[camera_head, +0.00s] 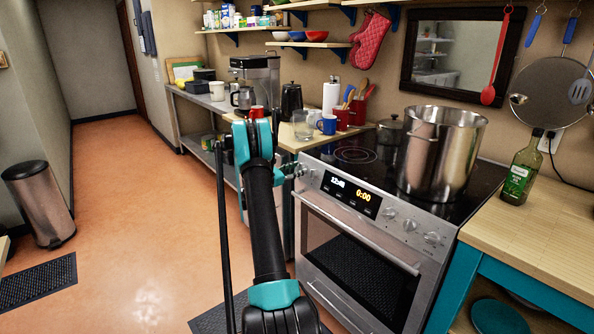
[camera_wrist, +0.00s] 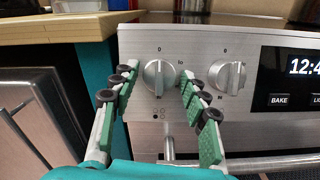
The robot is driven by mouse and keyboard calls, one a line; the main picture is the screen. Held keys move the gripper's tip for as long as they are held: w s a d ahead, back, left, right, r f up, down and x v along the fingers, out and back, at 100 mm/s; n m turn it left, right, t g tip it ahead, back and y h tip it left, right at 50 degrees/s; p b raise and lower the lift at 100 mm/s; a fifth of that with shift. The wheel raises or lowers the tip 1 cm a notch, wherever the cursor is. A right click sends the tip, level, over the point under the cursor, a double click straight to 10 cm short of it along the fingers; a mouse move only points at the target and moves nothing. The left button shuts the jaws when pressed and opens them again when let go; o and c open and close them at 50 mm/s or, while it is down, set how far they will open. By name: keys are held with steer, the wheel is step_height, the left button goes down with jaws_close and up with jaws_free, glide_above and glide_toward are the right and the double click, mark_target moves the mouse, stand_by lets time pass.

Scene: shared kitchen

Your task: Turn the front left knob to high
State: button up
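The stove (camera_head: 360,230) has two silver knobs left of its display, both with handles about upright at the "0" mark. Contact is not visible. In the head view my gripper (camera_head: 285,172) is at the stove's left front corner, partly hidden by my arm.
A large steel pot (camera_head: 437,150) stands on the right of the cooktop. An oil bottle (camera_head: 522,168) stands on the right counter. The oven handle (camera_head: 352,236) runs below the panel. A wooden counter edge (camera_wrist: 60,30) is left of the stove.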

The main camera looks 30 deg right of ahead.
steer(key=c, duration=0.8)
